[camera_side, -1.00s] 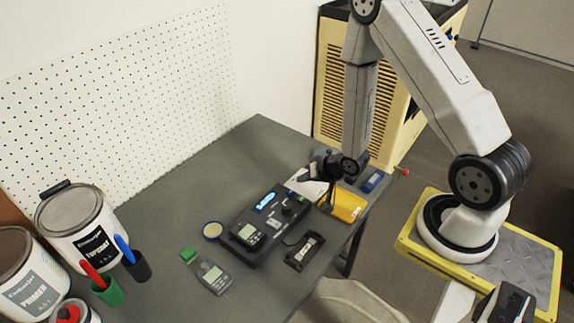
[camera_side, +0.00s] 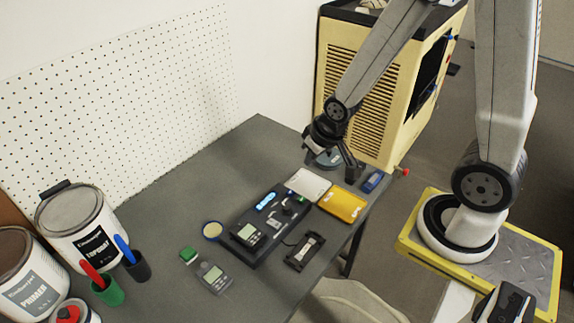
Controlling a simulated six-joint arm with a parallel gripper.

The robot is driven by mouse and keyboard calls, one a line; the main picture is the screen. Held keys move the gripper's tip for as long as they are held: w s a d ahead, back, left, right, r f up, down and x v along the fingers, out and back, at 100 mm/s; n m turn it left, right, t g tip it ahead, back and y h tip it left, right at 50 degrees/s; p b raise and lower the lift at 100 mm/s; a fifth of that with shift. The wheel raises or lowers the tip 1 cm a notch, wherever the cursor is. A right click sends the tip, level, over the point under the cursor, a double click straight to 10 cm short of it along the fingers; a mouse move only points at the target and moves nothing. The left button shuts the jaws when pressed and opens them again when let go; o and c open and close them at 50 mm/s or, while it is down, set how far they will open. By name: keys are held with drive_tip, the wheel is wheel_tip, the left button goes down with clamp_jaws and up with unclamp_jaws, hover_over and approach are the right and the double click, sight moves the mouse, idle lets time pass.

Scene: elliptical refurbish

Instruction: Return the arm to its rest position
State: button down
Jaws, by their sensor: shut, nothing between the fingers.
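My gripper (camera_side: 352,171) hangs above the far right part of the grey table (camera_side: 200,188), near the yellow case and a small blue device. Its fingers point down and are shut with nothing held. My arm reaches up from its yellow-edged base (camera_side: 535,262) at the right, and its upper part leaves the top of the picture.
A black instrument (camera_side: 262,237) with a grey meter, a yellow case (camera_side: 344,205), a white card (camera_side: 308,185), a blue device (camera_side: 372,181) and a black holder (camera_side: 305,250) lie on the table. Paint cans (camera_side: 85,228) and marker cups (camera_side: 108,291) stand left. A cream cabinet (camera_side: 345,95) stands behind.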

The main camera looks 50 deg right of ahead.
drive_tip(key=s+a+r+n+g, duration=0.1)
drive_tip(key=s+a+r, duration=0.1)
drive_tip(key=s+r, duration=0.1)
drive_tip(key=shift+s+a+r+n+g, duration=0.3)
drive_tip(key=shift+s+a+r+n, duration=0.1)
drive_tip(key=shift+s, duration=0.15)
